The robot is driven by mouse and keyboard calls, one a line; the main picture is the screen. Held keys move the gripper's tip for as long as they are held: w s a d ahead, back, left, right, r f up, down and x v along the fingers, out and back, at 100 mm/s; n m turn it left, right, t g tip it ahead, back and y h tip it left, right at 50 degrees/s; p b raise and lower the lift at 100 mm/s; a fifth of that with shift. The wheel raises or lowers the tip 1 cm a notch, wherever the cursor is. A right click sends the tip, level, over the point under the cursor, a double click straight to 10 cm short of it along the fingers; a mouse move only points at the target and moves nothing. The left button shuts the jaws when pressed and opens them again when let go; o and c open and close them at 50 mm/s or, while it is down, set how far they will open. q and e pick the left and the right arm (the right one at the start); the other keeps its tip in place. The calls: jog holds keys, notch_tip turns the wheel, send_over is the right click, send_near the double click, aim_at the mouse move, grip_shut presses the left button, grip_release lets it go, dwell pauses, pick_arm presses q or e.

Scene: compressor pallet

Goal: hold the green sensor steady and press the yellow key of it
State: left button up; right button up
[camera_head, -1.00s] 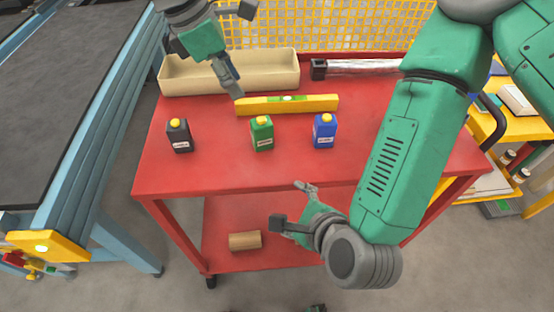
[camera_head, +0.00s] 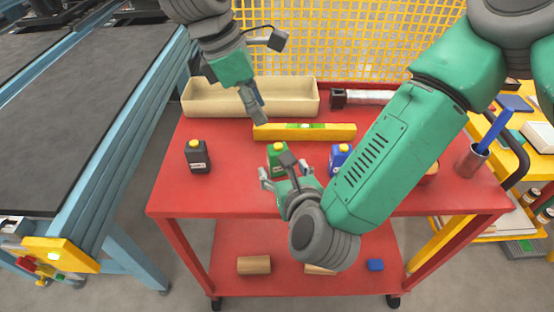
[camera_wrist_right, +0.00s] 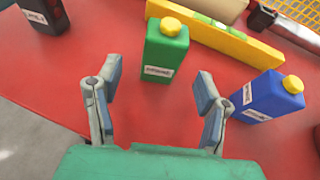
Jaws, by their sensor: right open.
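The green sensor (camera_head: 278,158) is a small green box with a white label and a yellow key (camera_head: 277,146) on top. It stands upright on the red cart, partly hidden in the head view by my right gripper (camera_head: 281,176). In the right wrist view the sensor (camera_wrist_right: 165,55) stands just beyond the two open fingertips (camera_wrist_right: 153,85), between them and apart from both. My left gripper (camera_head: 258,114) hangs above the yellow level's left end, behind and left of the sensor; its finger opening cannot be made out.
A black box (camera_head: 197,158) stands left and a blue box (camera_head: 339,157) right of the sensor, both with yellow caps. A yellow level (camera_head: 340,132) lies behind. A beige tray (camera_head: 205,97) is at the back of the red cart (camera_head: 230,190). A cup (camera_head: 470,160) stands far right.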

aim_at(278, 164)
jog(key=x, duration=0.4)
jog(key=shift+w+d, duration=0.15)
jog(key=shift+d, duration=0.15)
jog(key=shift+w+a+f, duration=0.25)
jog(key=shift+w+a, duration=0.05)
jog(key=shift+w, duration=0.2)
jog(key=shift+w+a, duration=0.1)
jog(key=shift+a, duration=0.3)
jog(key=shift+d, duration=0.3)
jog(key=c, duration=1.3)
jog(key=shift+d, duration=0.15)
